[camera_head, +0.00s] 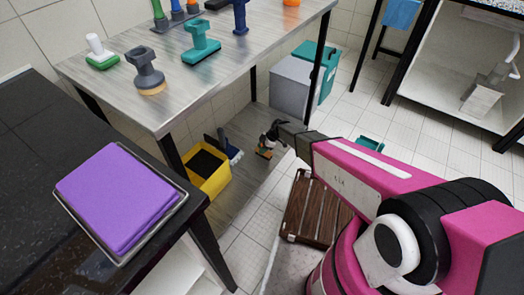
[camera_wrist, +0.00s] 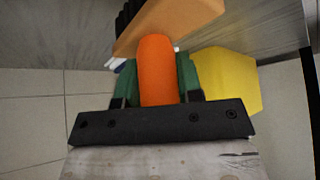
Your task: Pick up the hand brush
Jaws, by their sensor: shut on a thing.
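The hand brush (camera_wrist: 157,70) has an orange handle, a tan block and dark bristles in the wrist view. Its handle lies between the two green finger pads of my gripper (camera_wrist: 158,82), which is shut on it. The block and bristles extend past the fingertips at the top. In the head view my gripper (camera_head: 272,133) is low, beyond the table's leg, and a small orange part of the brush (camera_head: 264,153) shows beneath it. Most of the brush is hidden or too small to tell there.
A yellow bin (camera_head: 214,181) stands left of my gripper, with a blue brush-like thing (camera_head: 231,148) by it. Grey and teal boxes (camera_head: 292,86) stand behind. A table (camera_head: 150,112) with several tools is above left.

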